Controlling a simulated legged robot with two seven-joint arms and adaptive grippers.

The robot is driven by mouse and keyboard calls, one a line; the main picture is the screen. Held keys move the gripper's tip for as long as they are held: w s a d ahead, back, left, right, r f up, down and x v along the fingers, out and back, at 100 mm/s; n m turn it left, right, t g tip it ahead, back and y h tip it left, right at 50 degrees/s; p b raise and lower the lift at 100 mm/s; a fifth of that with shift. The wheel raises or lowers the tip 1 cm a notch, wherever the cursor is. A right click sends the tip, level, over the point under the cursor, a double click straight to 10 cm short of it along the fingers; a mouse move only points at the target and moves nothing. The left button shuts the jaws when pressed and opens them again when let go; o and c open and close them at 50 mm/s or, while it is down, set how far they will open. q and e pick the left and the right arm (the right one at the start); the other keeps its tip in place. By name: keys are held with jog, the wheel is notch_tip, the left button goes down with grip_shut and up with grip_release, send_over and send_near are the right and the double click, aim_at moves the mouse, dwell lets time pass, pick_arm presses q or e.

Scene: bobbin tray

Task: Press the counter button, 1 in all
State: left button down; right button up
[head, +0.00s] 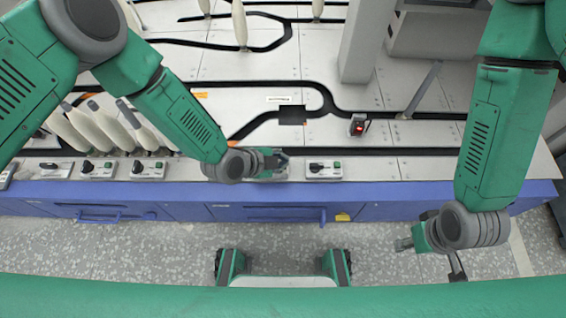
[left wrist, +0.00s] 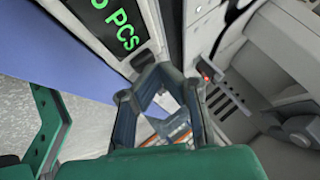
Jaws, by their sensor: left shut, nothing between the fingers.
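A counter display with green digits and the letters PCS (left wrist: 118,25) shows at the top of the left wrist view, with its left part cut off.
Control boxes with black knobs stand along the front edge, one right of the left gripper (head: 324,169) and others to the left (head: 148,169). A small device with a red light (head: 358,125) stands farther back. White bobbins (head: 75,130) stand at the left.

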pick_arm(q)
jog(key=shift+f, duration=0.15)
dwell(0.3)
jog(key=shift+r+p, duration=0.75)
jog(key=shift+r, duration=0.2)
notch_tip(320, 180, up, 5)
jog(key=p, duration=0.4)
dwell(0.6)
